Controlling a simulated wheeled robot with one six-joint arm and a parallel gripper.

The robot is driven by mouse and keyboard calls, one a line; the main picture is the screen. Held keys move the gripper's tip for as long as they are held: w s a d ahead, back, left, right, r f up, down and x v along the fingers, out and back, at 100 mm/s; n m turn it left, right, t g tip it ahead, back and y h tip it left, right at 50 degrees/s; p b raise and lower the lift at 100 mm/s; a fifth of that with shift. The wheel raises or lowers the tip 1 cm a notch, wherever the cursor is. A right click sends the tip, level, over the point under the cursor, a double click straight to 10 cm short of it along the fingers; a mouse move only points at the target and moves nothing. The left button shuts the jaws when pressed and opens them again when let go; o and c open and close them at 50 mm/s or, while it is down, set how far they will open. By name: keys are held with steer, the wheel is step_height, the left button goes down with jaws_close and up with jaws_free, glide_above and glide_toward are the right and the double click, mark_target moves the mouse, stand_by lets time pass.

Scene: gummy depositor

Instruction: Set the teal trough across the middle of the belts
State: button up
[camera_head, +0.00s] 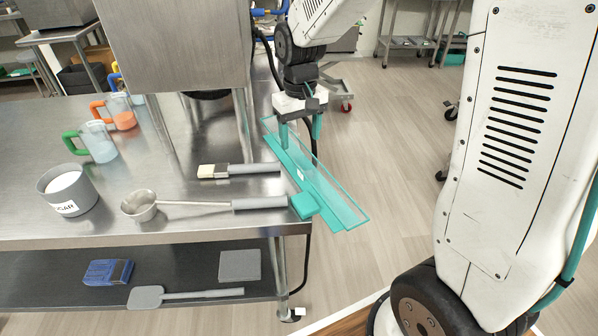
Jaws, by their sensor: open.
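The teal trough (322,188) is long and narrow with see-through walls. It lies along the right end of the steel table and appears to reach past its edge. A solid teal block (304,206) shows at its near left side. My gripper (300,131) is open, pointing down over the far end of the trough. Its teal fingers are apart. I cannot tell whether they touch the trough or straddle a wall. No belts can be made out in this view.
On the steel table (100,222) are a brush (255,169), a ladle (190,204), a sugar pot (68,190) and jugs with green (98,143) and orange (121,112) handles. A large steel housing (170,45) stands above the table's back. Open floor lies right of the table.

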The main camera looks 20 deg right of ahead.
mark_target(301, 164)
steer(key=shift+d+f, duration=0.25)
steer(key=shift+d, duration=0.05)
steer(key=f, duration=0.7)
steer(key=shift+s+a, duration=0.3)
steer(key=shift+s, duration=0.05)
steer(key=shift+c, duration=0.4)
steer(key=c, duration=1.1)
steer(key=shift+r, duration=0.1)
